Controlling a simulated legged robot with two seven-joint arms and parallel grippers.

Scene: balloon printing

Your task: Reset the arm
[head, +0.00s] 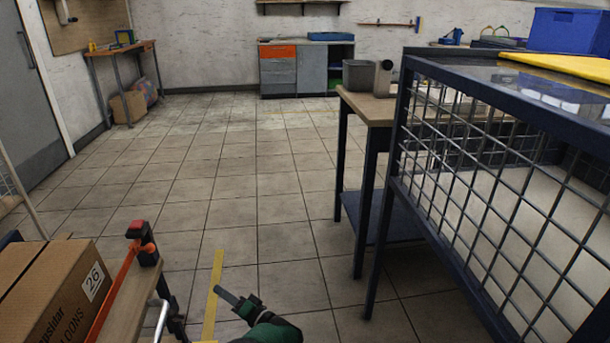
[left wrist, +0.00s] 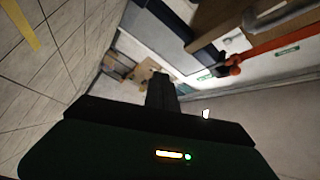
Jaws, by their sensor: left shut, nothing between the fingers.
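My left gripper (head: 228,297) shows at the bottom of the head view, low over the tiled floor, with its dark fingers together and nothing between them. The green and black end of my left arm is behind it, cut off by the lower picture edge. In the left wrist view the shut fingers (left wrist: 160,88) stick up from the dark gripper body and touch nothing that I can see. My right gripper is not in view.
A cardboard box (head: 45,295) sits on a wooden bench at lower left, beside an orange clamp (head: 142,238). A blue mesh-sided table (head: 480,150) stands at right, a wooden table (head: 370,108) behind it. A grey and orange cabinet (head: 280,72) is far back. The middle floor is clear.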

